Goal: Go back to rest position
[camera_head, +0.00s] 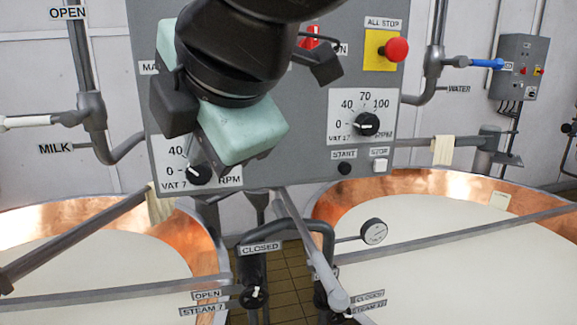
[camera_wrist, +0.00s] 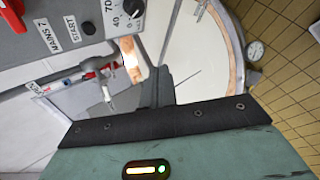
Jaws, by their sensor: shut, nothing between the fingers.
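My gripper (camera_wrist: 165,88) shows in the wrist view as a dark grey piece beyond the black-edged teal housing, shut and empty. In the head view my arm comes down from the top, and its teal wrist housing hangs in front of the left part of the grey control panel (camera_head: 300,175). The fingertips are hard to make out there. The arm hides part of the left dial's label and much of the panel's upper middle. I see no contact between gripper and panel, though the gap is unclear.
Copper vats of white liquid stand left (camera_head: 100,265) and right (camera_head: 450,250). A red stop button (camera_head: 396,49), the right RPM dial (camera_head: 366,124) and a round gauge (camera_head: 374,231) lie right of my arm. Steam valve handles and pipes (camera_head: 318,250) rise between the vats. Tiled floor shows below.

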